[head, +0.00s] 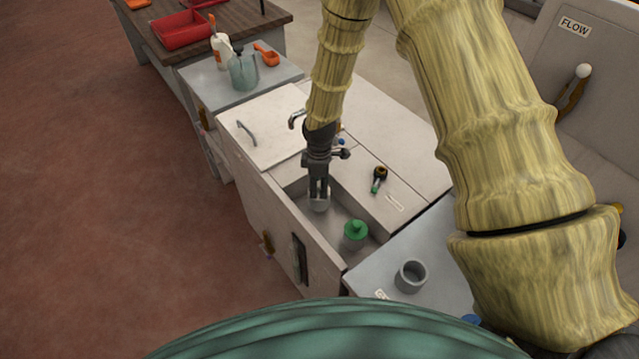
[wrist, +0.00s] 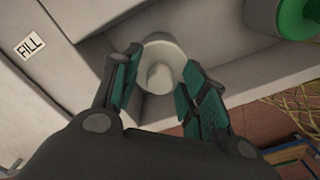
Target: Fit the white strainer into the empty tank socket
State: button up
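The white strainer (head: 319,203) is inside the tank (head: 335,222), directly below my gripper (head: 319,188). In the wrist view the white strainer (wrist: 160,62) shows its round rim and a central knob. The two teal-padded fingers of my gripper (wrist: 160,78) stand on either side of the knob, with gaps to it. The fingertips overlap the strainer's rim in this view. The strainer's underside and the socket below are hidden, so I cannot tell how it is seated. A green strainer (head: 355,231) stands nearer in the same tank; its green top (wrist: 300,15) shows in the wrist view.
A grey empty cup-shaped holder (head: 411,277) stands on the side table at the right. A black-and-green tool (head: 379,179) lies on the tank's right ledge. A tap (head: 297,119) is behind my gripper. A jug (head: 243,72) and red tray (head: 181,31) are farther back.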

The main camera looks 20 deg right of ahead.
jog(key=shift+r, duration=0.1)
notch_tip(320, 180, up, 12)
dwell(0.9)
dwell(0.4)
